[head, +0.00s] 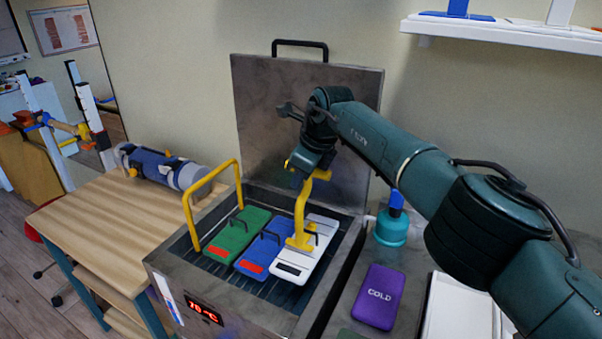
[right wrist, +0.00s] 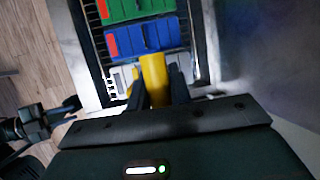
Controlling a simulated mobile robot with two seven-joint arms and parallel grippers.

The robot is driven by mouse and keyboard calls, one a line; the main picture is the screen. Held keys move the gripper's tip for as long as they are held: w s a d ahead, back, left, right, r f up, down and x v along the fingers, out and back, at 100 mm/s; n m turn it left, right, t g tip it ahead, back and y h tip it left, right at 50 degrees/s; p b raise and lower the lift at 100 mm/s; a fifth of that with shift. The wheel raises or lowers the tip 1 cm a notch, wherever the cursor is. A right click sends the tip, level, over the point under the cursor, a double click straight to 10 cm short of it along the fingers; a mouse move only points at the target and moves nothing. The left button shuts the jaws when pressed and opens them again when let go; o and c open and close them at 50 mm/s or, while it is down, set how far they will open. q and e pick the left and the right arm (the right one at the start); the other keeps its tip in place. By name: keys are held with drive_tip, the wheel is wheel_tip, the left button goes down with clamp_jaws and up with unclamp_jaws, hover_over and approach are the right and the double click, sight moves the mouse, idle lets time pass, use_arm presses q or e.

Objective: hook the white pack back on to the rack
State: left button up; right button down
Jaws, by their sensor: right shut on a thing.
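The white pack (head: 318,256) lies in the open metal heater, at the right end of the row on its rack (head: 210,268). It has a dark handle and also shows partly in the right wrist view (right wrist: 122,79), where my fingers hide some of it. My right gripper (head: 303,172) is above it, shut on the top of a yellow hooked bar (head: 300,212). The bar reaches down to the white pack beside its handle; I cannot tell whether it is hooked under the handle. The right wrist view shows the yellow bar (right wrist: 154,75) between my fingers. My left gripper is not in view.
A blue pack (head: 258,256) and a green pack (head: 236,231) lie left of the white one. A yellow hoop (head: 213,171) stands at the rack's left. The raised lid (head: 260,110) is behind.

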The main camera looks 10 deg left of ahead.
sight(300, 197)
drive_tip(key=shift+f+b, duration=2)
drive_tip(key=shift+f, duration=1.2)
drive_tip(key=shift+s, duration=0.15)
drive_tip(key=shift+s+a+r, duration=0.1)
drive_tip(key=shift+s, duration=0.15)
drive_tip(key=shift+s+a+p, duration=0.15)
drive_tip(key=shift+s+p, duration=0.25)
drive_tip(key=shift+s, duration=0.4)
drive_tip(key=shift+s+a, duration=0.2)
drive_tip(key=shift+s, duration=0.65)
drive_tip(key=shift+s+a, duration=0.25)
drive_tip(key=shift+s, duration=0.55)
drive_tip(key=shift+s+a, duration=0.2)
drive_tip(key=shift+s, duration=0.65)
